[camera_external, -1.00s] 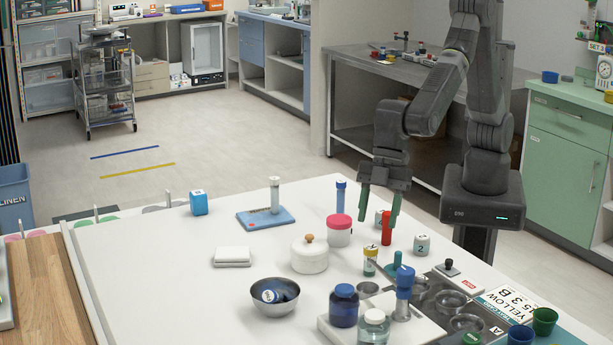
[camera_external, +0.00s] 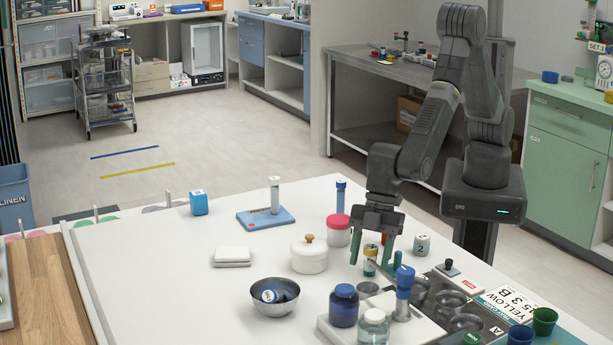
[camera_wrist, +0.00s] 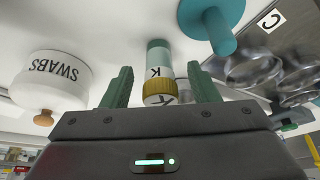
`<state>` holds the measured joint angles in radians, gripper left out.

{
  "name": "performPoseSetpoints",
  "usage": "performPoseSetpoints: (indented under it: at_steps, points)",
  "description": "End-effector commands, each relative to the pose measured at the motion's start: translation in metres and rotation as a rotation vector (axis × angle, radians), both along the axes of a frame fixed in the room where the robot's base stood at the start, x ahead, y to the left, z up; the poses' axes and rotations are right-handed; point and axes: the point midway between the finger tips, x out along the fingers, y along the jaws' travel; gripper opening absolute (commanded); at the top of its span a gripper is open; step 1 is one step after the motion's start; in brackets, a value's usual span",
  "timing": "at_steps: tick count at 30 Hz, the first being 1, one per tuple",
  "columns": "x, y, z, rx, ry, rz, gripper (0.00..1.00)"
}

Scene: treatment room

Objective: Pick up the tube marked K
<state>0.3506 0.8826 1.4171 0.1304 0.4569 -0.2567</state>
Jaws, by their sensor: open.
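The tube marked K (camera_wrist: 158,62) has a pale green body and a yellow cap. In the wrist view it stands between the two fingers of my open gripper (camera_wrist: 162,88), apart from both. In the external view the tube (camera_external: 370,263) stands upright on the white table, and my gripper (camera_external: 372,256) is lowered around it with its green fingers spread. No finger clearly touches it.
The white SWABS jar (camera_external: 309,256) stands left of the tube. A teal peg (camera_wrist: 222,28) with a round base is close on the right. A red tube (camera_external: 386,240) is partly hidden behind my gripper.

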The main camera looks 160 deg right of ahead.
Motion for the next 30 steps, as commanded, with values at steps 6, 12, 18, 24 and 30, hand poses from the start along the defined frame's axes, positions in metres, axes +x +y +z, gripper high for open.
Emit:
performPoseSetpoints:
  at_steps: [6, 12, 18, 24, 30]
  points:
    - [0.0, 0.0, 0.0, 0.0, -0.001, 0.0, 0.52]
    - [0.0, 0.0, 0.0, 0.0, 0.0, 0.0, 0.13]
    - [0.0, 0.0, 0.0, 0.0, -0.001, 0.0, 0.06]
    - [0.001, 0.0, 0.008, -0.001, -0.004, 0.0, 0.06]
    - [0.001, 0.0, 0.042, -0.001, -0.006, 0.0, 0.06]
